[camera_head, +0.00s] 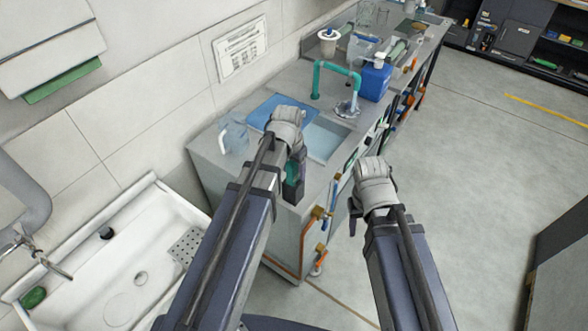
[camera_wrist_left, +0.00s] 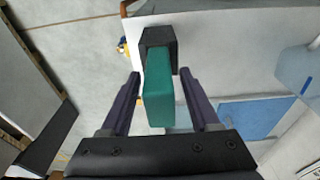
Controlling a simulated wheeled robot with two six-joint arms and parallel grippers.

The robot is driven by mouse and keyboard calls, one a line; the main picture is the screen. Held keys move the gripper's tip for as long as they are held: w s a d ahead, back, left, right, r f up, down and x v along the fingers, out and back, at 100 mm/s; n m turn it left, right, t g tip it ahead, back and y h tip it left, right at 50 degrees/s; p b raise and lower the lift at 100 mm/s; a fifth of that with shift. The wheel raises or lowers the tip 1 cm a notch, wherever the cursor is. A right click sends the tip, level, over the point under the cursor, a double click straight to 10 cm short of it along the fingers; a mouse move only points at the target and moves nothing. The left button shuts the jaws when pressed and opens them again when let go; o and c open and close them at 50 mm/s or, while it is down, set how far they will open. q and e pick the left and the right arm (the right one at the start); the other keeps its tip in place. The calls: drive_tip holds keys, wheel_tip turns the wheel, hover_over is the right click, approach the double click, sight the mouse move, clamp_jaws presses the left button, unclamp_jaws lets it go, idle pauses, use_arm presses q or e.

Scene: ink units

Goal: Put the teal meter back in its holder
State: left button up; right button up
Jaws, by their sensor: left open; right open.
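The teal meter (camera_wrist_left: 166,95) is a teal block between the fingers of my left gripper (camera_wrist_left: 163,88) in the left wrist view. The gripper is open, with a gap on each side of the meter. The meter's far end meets a dark box (camera_wrist_left: 158,44), which looks like its holder; I cannot tell how deep it sits. In the head view the meter (camera_head: 291,172) and the dark holder (camera_head: 292,190) show at the counter's near edge, partly hidden by my left arm. My right gripper (camera_head: 355,210) is open, empty and to the right, over the floor, its fingers mostly hidden.
The grey counter (camera_head: 210,157) carries a blue mat (camera_head: 268,108), a clear pitcher (camera_head: 234,136), a teal tap (camera_head: 335,68) and a blue container (camera_head: 375,82). A white sink (camera_head: 75,270) stands left. The floor (camera_head: 470,180) at the right is clear.

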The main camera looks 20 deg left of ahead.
use_arm(q)
drive_tip(key=r+p, duration=0.3)
drive_tip(key=s+r+p, duration=0.1)
drive_tip(key=r+p, duration=0.6)
drive_tip(key=r, duration=0.1)
drive_tip(key=shift+s+a+r, duration=0.1)
drive_tip(key=shift+s+a, duration=0.1)
drive_tip(key=shift+a, duration=0.05)
drive_tip(key=s+d+g+y, duration=0.1)
drive_tip(key=s+d, duration=1)
drive_tip(key=s, duration=0.2)
drive_tip(key=shift+g+y, duration=0.3)
